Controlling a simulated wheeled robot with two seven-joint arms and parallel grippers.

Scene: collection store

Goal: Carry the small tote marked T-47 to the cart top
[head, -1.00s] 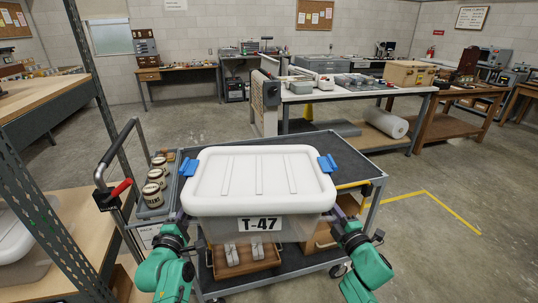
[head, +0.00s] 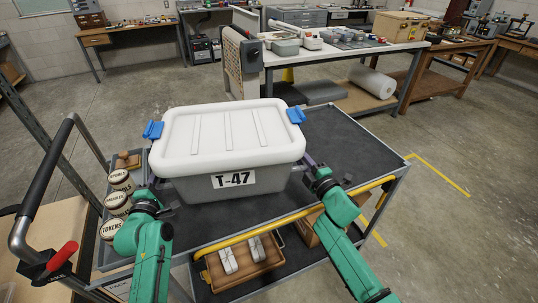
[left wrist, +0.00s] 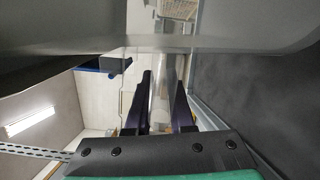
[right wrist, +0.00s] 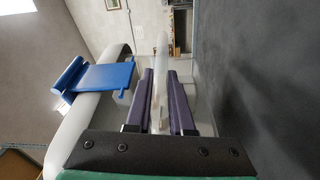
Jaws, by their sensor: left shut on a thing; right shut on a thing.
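The tote T-47 (head: 235,180) is a translucent grey box with a white lid and blue latches. In the head view it is level over the left part of the cart top (head: 345,140), a dark mat with a grey rim. I cannot tell whether its base touches the mat. My left gripper (head: 152,190) is shut on the tote's left end; its dark fingers (left wrist: 162,100) also show in the left wrist view. My right gripper (head: 310,165) is shut on the right end; its purple fingers (right wrist: 160,98) show in the right wrist view, below a blue latch (right wrist: 100,77).
Several labelled jars (head: 118,202) stand in a side tray at the cart's left, near my left arm. The cart handle (head: 45,180) rises at the left. A wooden tray (head: 245,265) sits on the lower shelf. The mat right of the tote is clear.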

